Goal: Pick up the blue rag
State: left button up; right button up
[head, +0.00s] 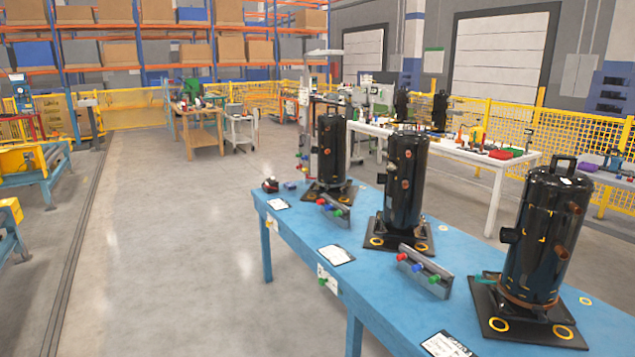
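I cannot make out a blue rag for certain. A small bluish-purple item (290,185) lies at the far left end of the blue table (300,222), too small to identify. A teal piece (487,277) shows at the base of the nearest black compressor (540,235), partly hidden by it; I cannot tell whether it is cloth. Neither of my grippers is in view.
Two more black compressors (404,180) (331,152) stand upright on black base plates along the table. Grey blocks with coloured knobs (425,270) (333,210) and paper labels (337,255) lie between them. A white table (480,160) stands behind. The floor (170,260) at left is clear.

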aim_at(291, 185)
jog(key=i+j+u, duration=0.3)
jog(key=i, duration=0.6)
jog(key=i+u, duration=0.3)
jog(key=i, duration=0.6)
